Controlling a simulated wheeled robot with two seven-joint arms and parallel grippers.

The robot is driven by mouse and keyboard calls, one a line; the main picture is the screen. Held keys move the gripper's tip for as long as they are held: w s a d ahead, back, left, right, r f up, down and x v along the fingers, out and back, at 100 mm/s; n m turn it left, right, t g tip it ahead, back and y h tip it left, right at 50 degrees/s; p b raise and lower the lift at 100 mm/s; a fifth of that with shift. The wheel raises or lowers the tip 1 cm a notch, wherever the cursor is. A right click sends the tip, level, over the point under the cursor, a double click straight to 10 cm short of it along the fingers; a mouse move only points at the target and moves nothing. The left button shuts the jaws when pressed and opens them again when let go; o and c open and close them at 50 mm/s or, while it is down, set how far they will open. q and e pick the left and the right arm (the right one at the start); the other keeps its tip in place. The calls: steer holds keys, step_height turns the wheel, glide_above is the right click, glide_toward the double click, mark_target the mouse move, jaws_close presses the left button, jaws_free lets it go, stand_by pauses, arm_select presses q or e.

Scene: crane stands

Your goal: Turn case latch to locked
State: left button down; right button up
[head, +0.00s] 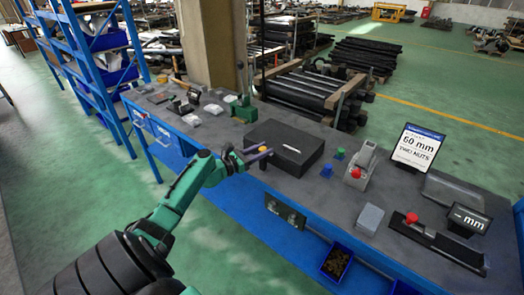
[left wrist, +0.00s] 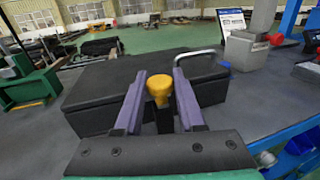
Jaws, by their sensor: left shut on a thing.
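The black case (head: 290,146) lies closed on the grey bench top. It fills the middle of the left wrist view (left wrist: 90,98). The case latch has a yellow knob (left wrist: 158,88) on the case's near side; it shows as a small orange spot in the head view (head: 263,149). My left gripper (head: 258,156) reaches the case's near left side. Its purple fingers (left wrist: 160,95) are shut on the latch knob, one on each side. My right gripper is not in view.
A green vise-like block (head: 243,108) stands left of the case. Right of it are small green and blue blocks, a grey device with a red knob (head: 356,172), a sign (head: 417,148) and a gauge (head: 437,238). A blue bin (head: 336,262) hangs below the bench edge.

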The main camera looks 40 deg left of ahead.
arm_select(q)
steer(key=c, duration=0.7)
jaws_free()
steer(key=shift+o, duration=1)
steer(key=shift+w, duration=0.15)
steer(key=b+v, duration=0.1)
steer(key=v, duration=1.3)
steer(key=shift+s, duration=0.25)
steer(key=shift+f, duration=0.15)
